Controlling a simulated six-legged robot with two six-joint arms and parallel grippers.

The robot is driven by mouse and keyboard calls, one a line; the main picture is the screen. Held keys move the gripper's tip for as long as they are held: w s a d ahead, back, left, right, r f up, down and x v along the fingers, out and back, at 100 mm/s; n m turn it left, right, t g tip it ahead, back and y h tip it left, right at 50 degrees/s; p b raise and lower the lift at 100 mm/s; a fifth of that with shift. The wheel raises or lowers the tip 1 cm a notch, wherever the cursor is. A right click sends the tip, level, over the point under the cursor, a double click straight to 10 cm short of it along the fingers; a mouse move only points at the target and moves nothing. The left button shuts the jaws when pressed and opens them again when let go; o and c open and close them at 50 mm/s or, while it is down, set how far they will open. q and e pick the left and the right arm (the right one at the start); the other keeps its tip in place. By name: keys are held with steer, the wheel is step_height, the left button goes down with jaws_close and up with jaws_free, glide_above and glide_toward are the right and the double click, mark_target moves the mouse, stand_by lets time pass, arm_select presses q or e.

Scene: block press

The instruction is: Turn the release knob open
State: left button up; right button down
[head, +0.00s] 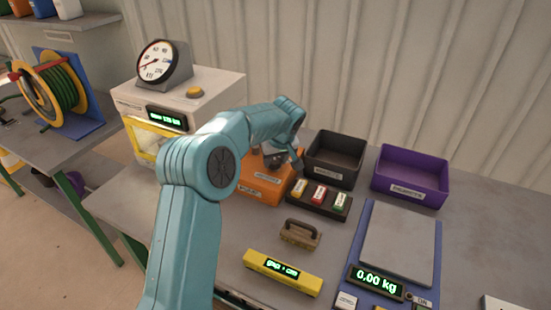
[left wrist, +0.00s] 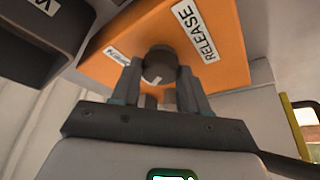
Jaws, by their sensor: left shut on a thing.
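The orange box (head: 258,190) stands on the bench beside the white press, partly behind my left arm. In the left wrist view its orange face (left wrist: 235,65) carries a RELEASE label (left wrist: 196,30). The dark round release knob (left wrist: 160,62) is on that face, with a small pale mark on its front. My left gripper (left wrist: 160,75) is shut on the knob, one finger on each side. In the head view my left gripper (head: 285,160) is over the box and the knob is hidden. My right gripper is not in view.
The white press (head: 215,95) with a dial gauge (head: 163,62) stands behind my arm. Right of the box are a black bin (head: 335,158), a purple bin (head: 410,177) and a strip of coloured blocks (head: 320,199). A scale (head: 398,245) and a yellow display bar (head: 283,272) lie nearer.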

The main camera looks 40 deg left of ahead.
arm_select(q)
steer(key=shift+a+r+m+t+b, duration=0.1)
steer(key=shift+m+t+b, duration=0.3)
steer(key=shift+m, duration=0.7)
steer(key=shift+s+m+t+h, duration=0.1)
steer(key=shift+m+t+h, duration=0.25)
steer(key=shift+m, duration=0.55)
steer(key=m+p, duration=0.1)
steer(key=m, duration=0.1)
steer(key=m+t+h, duration=0.1)
steer(key=m, duration=0.1)
steer(key=shift+a+r+h+p, duration=0.15)
steer(key=shift+r+h+p, duration=0.1)
steer(key=shift+p, duration=0.15)
steer(key=shift+a+f+m+h+p, duration=0.1)
steer(key=shift+m+h+p, duration=0.5)
steer(key=shift+m, duration=1.2)
steer(key=o, duration=1)
steer(key=shift+s+f, duration=0.1)
